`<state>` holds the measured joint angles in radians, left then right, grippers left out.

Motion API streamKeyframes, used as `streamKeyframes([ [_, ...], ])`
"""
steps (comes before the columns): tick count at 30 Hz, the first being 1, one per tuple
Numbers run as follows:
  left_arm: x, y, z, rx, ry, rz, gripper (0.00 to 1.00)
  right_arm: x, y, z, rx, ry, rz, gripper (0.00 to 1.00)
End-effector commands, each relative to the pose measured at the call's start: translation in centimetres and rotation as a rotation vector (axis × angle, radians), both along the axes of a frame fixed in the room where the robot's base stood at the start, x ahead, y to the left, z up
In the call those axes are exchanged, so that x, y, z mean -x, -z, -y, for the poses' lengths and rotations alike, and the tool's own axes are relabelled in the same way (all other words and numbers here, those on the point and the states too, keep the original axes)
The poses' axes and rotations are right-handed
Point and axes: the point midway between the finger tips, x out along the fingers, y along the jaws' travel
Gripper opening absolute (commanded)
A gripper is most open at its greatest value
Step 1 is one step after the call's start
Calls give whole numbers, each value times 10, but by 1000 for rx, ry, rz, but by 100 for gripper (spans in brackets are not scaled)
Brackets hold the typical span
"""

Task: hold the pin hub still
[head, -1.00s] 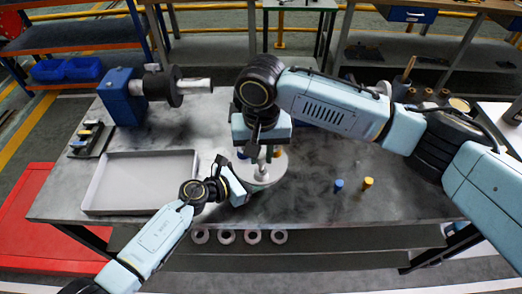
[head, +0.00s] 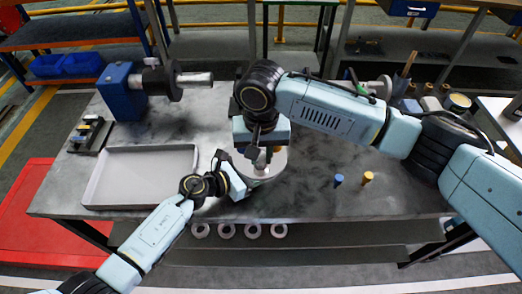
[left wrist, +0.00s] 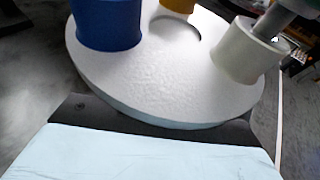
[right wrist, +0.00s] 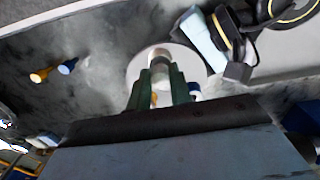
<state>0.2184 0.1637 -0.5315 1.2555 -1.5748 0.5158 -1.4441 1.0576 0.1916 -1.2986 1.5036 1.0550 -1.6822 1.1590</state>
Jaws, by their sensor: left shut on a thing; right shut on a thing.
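The pin hub (head: 277,167) is a white round disc near the front middle of the table. In the left wrist view the hub (left wrist: 150,75) carries a blue bush (left wrist: 108,22), a yellow bush (left wrist: 178,5) and a white bush (left wrist: 240,52). A round recess shows between them. My left gripper (head: 246,180) is shut on the hub's near rim; its jaws are partly hidden under the disc. My right gripper (right wrist: 160,88) points down over the hub, shut on a pale cylindrical piece (right wrist: 160,68). A grey tip meets the white bush's top; whether it is inside is unclear.
A loose blue bush (head: 338,180) and yellow bush (head: 368,177) stand to the right. An empty grey tray (head: 140,178) lies left. A blue machine with a shaft (head: 122,92) stands at the back left. Several rings (head: 252,231) sit below the front edge.

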Motion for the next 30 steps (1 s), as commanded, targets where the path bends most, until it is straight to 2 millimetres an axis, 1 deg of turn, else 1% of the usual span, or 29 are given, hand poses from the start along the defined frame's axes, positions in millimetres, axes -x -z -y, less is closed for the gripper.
streamKeyframes([
  [7,-1,-1,0,0,-1,2,0,0,3,0,0,0,1,0],
  [8,-1,-1,0,0,-1,2,0,0,3,0,0,0,1,23],
  [13,-1,-1,0,0,-1,2,0,0,3,0,0,0,1,46],
  [20,-1,-1,0,0,-1,2,0,0,3,0,1,0,0,46],
  [23,-1,-1,0,0,-1,2,0,0,0,0,0,0,1,46],
  [26,-1,-1,0,0,-1,2,0,-1,-10,0,0,1,2,46],
  [30,-1,-1,0,0,-1,2,0,-1,-37,-1,-1,0,4,46],
])
